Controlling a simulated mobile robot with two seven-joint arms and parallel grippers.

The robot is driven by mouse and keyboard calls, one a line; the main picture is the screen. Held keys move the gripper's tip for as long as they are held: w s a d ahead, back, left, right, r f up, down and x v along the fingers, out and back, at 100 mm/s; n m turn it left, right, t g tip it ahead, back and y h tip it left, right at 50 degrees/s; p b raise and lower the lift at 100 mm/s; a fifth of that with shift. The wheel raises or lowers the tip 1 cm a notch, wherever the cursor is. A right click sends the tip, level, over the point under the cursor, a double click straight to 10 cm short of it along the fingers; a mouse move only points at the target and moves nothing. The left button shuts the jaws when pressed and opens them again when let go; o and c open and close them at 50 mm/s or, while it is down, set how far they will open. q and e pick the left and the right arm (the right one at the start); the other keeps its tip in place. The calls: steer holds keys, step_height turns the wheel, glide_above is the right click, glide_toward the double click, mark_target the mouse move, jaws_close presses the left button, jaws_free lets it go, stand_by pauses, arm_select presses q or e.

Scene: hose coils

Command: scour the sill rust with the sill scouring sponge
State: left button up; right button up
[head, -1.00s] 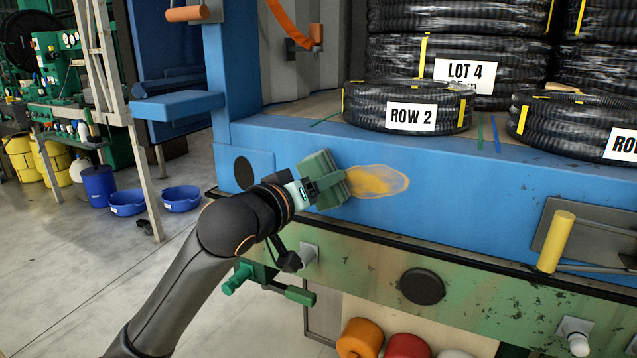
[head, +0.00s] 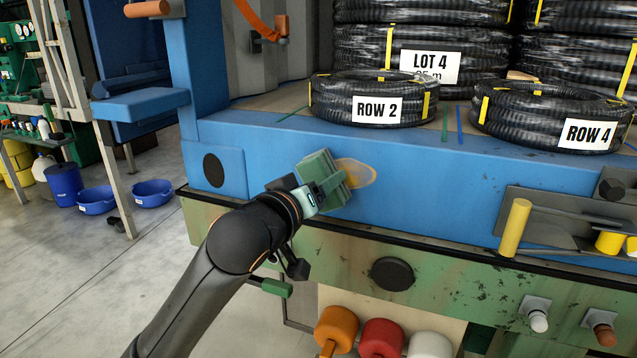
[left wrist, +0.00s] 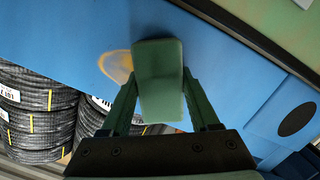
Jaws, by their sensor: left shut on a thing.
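The sill rust (head: 357,173) is a faded orange-tan patch on the blue sill face (head: 440,180). In the left wrist view the rust (left wrist: 117,66) shows left of the sponge. The green sill scouring sponge (head: 319,172) is at the left end of the patch and hides part of it. It also shows in the left wrist view (left wrist: 160,80), between the fingers. My left gripper (head: 328,184) is shut on the sponge, which appears to be against the sill. My right gripper is not in view.
Black hose coils, one labelled ROW 2 (head: 372,98), lie on the bed above the sill. A yellow handle (head: 515,228) sticks out at the right. A green rail (head: 440,270) runs below the sill. Blue basins (head: 153,193) stand on the floor at left.

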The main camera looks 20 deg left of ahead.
mark_target(361, 184)
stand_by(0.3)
arm_select(q)
steer(key=shift+d+p, duration=0.5)
steer(key=shift+d, duration=1.35)
steer(key=shift+s+d+p, duration=0.15)
steer(key=shift+d+p, duration=0.15)
steer(key=shift+d, duration=1.75)
steer(key=shift+d, duration=0.1)
steer(key=shift+d+p, duration=0.4)
steer(key=shift+d, duration=1.45)
steer(key=shift+a+p, duration=0.55)
steer(key=shift+a, duration=2.45)
